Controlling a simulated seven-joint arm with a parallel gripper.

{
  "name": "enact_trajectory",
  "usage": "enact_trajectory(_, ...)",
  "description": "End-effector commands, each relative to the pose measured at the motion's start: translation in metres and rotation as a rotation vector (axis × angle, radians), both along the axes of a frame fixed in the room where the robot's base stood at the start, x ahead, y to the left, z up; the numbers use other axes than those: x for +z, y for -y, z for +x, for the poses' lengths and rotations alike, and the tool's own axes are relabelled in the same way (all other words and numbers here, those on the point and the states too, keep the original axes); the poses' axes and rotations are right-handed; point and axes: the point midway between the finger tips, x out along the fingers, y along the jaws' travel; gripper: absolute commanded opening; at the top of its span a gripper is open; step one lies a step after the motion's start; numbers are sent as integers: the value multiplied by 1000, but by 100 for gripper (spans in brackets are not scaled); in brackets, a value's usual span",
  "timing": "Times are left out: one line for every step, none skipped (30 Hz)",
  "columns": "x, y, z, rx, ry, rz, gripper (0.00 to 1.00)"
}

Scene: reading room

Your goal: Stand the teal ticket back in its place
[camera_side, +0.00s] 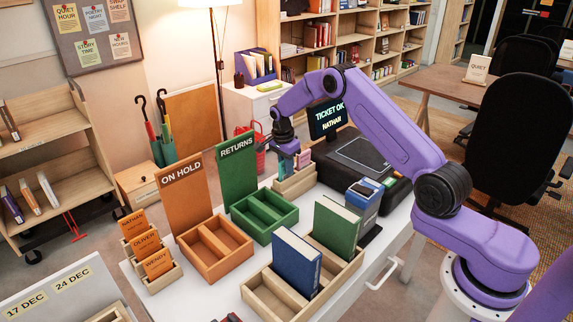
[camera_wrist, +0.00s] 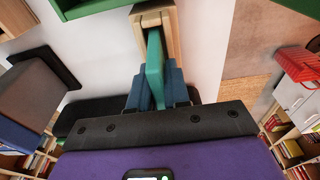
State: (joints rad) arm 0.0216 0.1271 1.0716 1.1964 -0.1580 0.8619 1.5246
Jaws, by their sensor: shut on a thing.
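The teal ticket (camera_wrist: 155,62) is pinched between the two blue fingers of my gripper (camera_wrist: 154,88) in the wrist view. In the side view my gripper (camera_side: 287,149) is low over the wooden holder (camera_side: 296,184) at the table's back. Small teal and pink pieces show beside the fingers there, partly hidden.
The green RETURNS tray (camera_side: 265,230) and orange ON HOLD tray (camera_side: 215,262) stand left of the holder. A wooden rack (camera_side: 163,280) holds orange name cards. A wooden book tray (camera_side: 275,302) is in front. A screen (camera_side: 327,118) reads "TICKET OK NATHAN".

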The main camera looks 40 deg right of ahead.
Motion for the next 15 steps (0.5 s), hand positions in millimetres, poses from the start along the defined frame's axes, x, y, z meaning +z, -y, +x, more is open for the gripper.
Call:
enact_trajectory(0, 0, 0, 0, 0, 0, 0)
enact_trajectory(0, 0, 0, 0, 0, 0, 0)
enact_trajectory(0, 0, 0, 0, 0, 0, 0)
enact_trajectory(0, 0, 0, 0, 0, 0, 0)
enact_trajectory(0, 0, 0, 0, 0, 0, 20)
enact_trajectory(0, 0, 0, 0, 0, 0, 33)
enact_trajectory(0, 0, 0, 0, 0, 0, 42)
enact_trajectory(0, 0, 0, 0, 0, 0, 46)
enact_trajectory(0, 0, 0, 0, 0, 0, 46)
enact_trajectory(0, 0, 0, 0, 0, 0, 46)
enact_trajectory(0, 0, 0, 0, 0, 0, 46)
enact_trajectory(0, 0, 0, 0, 0, 0, 46)
enact_trajectory(0, 0, 0, 0, 0, 0, 46)
enact_trajectory(0, 0, 0, 0, 0, 0, 46)
enact_trajectory(0, 0, 0, 0, 0, 0, 46)
